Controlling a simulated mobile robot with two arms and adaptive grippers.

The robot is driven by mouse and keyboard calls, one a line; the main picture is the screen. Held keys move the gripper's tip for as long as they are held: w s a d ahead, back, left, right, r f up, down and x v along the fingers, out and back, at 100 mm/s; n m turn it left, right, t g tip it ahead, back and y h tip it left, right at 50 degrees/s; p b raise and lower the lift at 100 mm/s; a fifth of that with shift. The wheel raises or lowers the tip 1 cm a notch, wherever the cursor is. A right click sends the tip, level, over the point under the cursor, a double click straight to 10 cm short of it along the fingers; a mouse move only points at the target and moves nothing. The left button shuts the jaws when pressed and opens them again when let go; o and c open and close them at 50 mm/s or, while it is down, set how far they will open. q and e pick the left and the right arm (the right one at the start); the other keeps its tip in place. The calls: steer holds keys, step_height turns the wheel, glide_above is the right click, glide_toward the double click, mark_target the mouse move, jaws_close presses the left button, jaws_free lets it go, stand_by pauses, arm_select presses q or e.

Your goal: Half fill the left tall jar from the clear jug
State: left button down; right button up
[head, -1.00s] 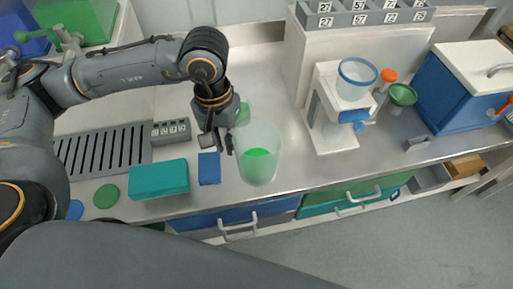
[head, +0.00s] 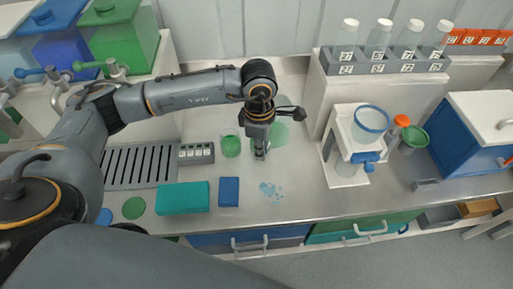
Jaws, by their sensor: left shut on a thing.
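My left gripper (head: 260,148) reaches over the middle of the counter, its fingers pointing down. It is shut on the clear jug (head: 281,133), a pale greenish see-through shape on the right of the gripper, partly hidden by it. How the fingers grip it cannot be made out. A clear vessel with green liquid (head: 231,146) stands on the left of the gripper. It may be a tall jar; from above I cannot tell its height or how full it is. My right gripper is not in view.
Pale blue drops (head: 271,190) lie on the counter in front. A teal block (head: 182,198), a blue block (head: 228,192) and a slotted drain tray (head: 137,165) are at left. A white stand (head: 345,172) and a numbered bottle rack (head: 385,62) are at right.

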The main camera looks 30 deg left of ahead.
arm_select(q)
steer(key=w+f+n+h+p, duration=0.3)
steer(key=n+p, duration=0.3)
steer(key=n, duration=1)
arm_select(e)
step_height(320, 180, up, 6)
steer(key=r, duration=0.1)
arm_select(q)
steer(key=r+h+b, duration=0.1)
steer(key=h, duration=0.1)
steer(key=r+g+h+b, duration=0.1)
steer(key=r+h+b, duration=0.1)
steer(key=h, duration=0.1)
steer(key=r+g+h+b, duration=0.1)
steer(key=h+b, duration=0.1)
steer(key=shift+w+a+r, duration=0.2)
steer(key=shift+w+r, duration=0.05)
steer(key=shift+w, duration=0.1)
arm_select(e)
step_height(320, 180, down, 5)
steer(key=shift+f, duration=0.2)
arm_select(q)
steer(key=shift+a+h+b, duration=0.1)
steer(key=shift+h+b, duration=0.2)
steer(key=shift+b, duration=0.1)
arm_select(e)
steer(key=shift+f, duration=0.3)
